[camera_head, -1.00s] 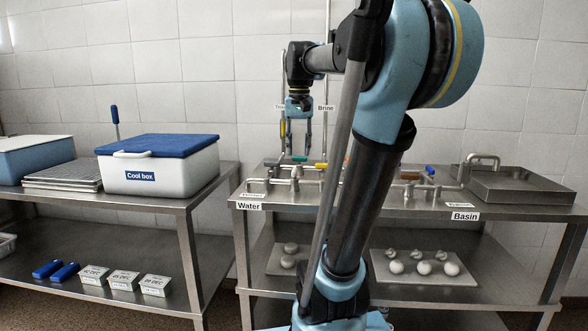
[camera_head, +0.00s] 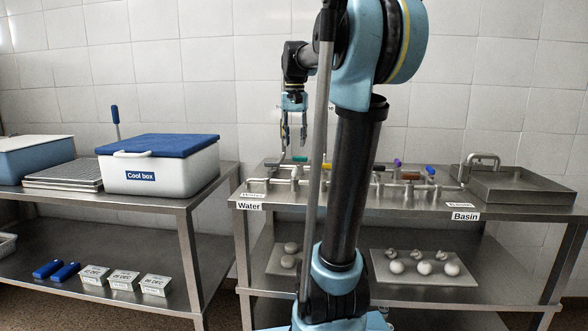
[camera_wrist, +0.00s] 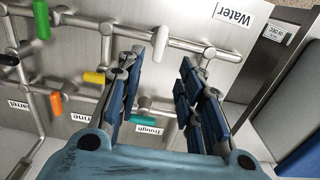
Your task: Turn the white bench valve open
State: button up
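The white valve handle (camera_wrist: 160,46) shows in the wrist view on a pipe beside the Water label (camera_wrist: 232,17). It lies beyond my fingertips, between their lines and apart from them. In the head view it is small near the pipes' left end, and I cannot single it out surely. My gripper (camera_head: 294,146) hangs fingers-down over the left part of the pipework, above the bench. In the wrist view my gripper (camera_wrist: 161,72) has its two fingers well apart, with nothing between them.
The metal basin (camera_head: 520,187) stands at the bench's right. The cool box (camera_head: 160,168) is on the left table, across a gap.

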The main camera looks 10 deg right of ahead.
aim_at(295, 169)
notch_tip(295, 169, down, 10)
jog(key=shift+f, duration=0.15)
dwell(0.3)
jog(key=shift+c, duration=0.3)
grip_shut()
